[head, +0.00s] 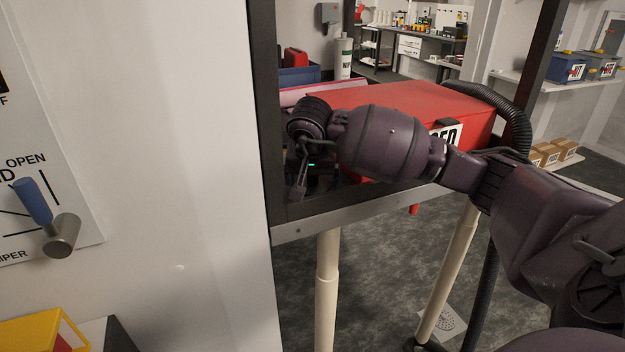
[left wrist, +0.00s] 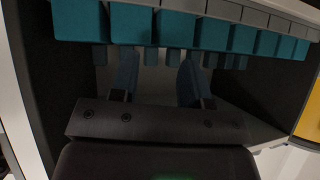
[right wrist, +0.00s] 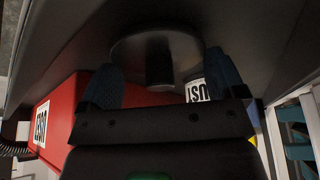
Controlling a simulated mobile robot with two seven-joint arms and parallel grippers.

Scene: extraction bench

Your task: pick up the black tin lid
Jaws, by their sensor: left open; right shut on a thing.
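A round dark disc with a short black knob, which looks like the black tin lid (right wrist: 135,47), sits between the fingers of my right gripper (right wrist: 165,72) in the right wrist view. The gripper is shut on it, with one blue finger on each side. In the head view my right gripper (head: 303,178) is beside the red box, inside the dark frame; the lid cannot be made out there. My left gripper (left wrist: 157,78) is open and empty in the left wrist view, facing a row of teal bins. It is not in the head view.
The red box (head: 420,100) lies just behind my right arm, with a black hose (head: 515,115) at its right. A dark upright post (head: 265,110) and a white panel (head: 170,130) stand left of the gripper. Teal bins (left wrist: 130,24) hang close to my left gripper.

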